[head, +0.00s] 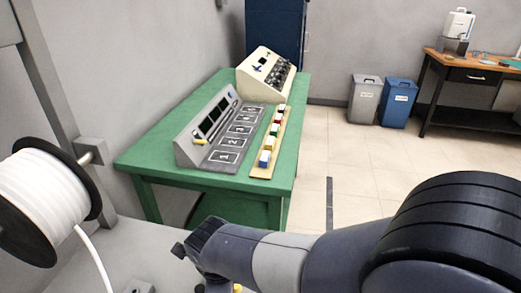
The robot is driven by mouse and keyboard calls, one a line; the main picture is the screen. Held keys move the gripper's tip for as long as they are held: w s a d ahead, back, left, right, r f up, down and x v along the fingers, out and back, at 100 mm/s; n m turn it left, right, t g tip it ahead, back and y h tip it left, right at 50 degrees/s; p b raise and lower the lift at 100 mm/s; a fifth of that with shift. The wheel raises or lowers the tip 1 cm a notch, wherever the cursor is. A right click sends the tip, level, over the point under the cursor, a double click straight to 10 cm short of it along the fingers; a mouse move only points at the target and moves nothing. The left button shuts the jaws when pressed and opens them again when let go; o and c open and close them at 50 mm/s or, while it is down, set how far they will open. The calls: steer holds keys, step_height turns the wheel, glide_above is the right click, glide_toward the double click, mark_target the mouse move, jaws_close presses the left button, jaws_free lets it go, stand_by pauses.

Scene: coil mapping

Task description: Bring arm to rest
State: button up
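My arm reaches in from the lower right and lies across the bottom of the head view, in front of the green table. Its dark far end, with my gripper (193,246), is at the bottom centre-left, apart from the table in the picture. The fingertips cannot be made out, so I cannot tell whether it is open or shut. No held thing can be made out.
The green table (150,162) bears a grey numbered console (207,125), a strip of coloured blocks (268,150) and a cream control box (265,70). A white spool (40,190) hangs at left. Two bins (365,98) and a wooden desk (470,70) stand behind open floor.

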steer(key=shift+w+f, duration=0.2)
steer(key=shift+f, duration=0.9)
steer(key=shift+r, duration=0.1)
steer(key=shift+w, duration=0.15)
